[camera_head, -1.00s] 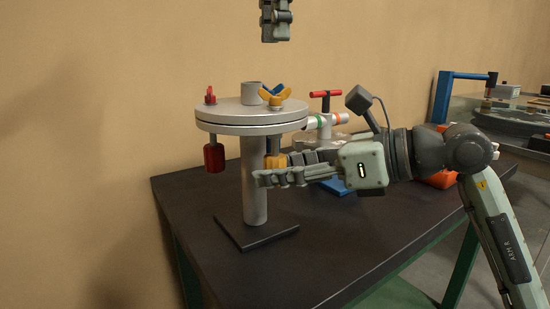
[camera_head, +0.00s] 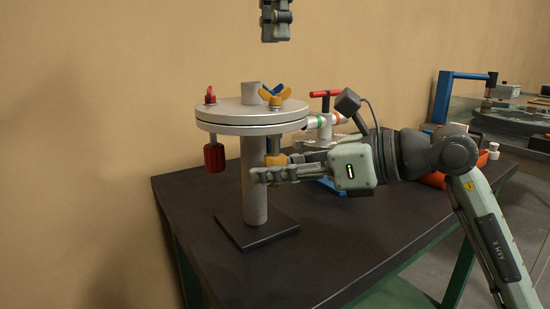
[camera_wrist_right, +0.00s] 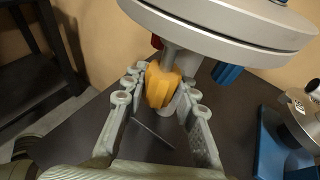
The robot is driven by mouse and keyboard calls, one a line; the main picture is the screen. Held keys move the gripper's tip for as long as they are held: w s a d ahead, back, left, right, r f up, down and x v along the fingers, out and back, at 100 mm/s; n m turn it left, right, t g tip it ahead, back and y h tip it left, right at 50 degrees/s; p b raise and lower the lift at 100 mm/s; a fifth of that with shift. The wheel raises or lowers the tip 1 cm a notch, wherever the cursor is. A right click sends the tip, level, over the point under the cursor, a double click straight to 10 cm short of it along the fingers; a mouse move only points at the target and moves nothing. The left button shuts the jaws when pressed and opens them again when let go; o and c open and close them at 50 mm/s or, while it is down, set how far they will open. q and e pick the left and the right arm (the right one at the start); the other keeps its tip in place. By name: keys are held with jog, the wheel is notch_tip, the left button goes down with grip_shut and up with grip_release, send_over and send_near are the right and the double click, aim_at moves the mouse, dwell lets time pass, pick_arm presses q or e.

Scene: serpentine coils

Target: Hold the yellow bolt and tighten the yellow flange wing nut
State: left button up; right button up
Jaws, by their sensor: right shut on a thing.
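The yellow wing nut (camera_head: 275,100) sits on top of the round grey flange (camera_head: 225,110). The yellow bolt (camera_head: 273,160) hangs below the flange, under that nut, and its ribbed head shows in the right wrist view (camera_wrist_right: 159,86). My right gripper (camera_head: 262,175) is shut on the bolt head, one finger on each side. In the right wrist view its fingers (camera_wrist_right: 160,92) flank the head. My left gripper (camera_head: 275,38) points down in the air above the flange, clear of the nut. Whether its fingers are open or shut cannot be made out.
A red wing nut (camera_head: 210,97) and a blue wing nut (camera_head: 273,90) are also on the flange, with a red bolt (camera_head: 214,158) hanging at left. A pipe fitting with a red handle (camera_head: 325,94) stands behind my right arm. The dark table (camera_head: 300,265) is clear in front.

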aim_at(275, 96)
pick_arm(q)
jog(key=shift+f, duration=0.1)
jog(key=shift+f, duration=3.4)
grip_shut()
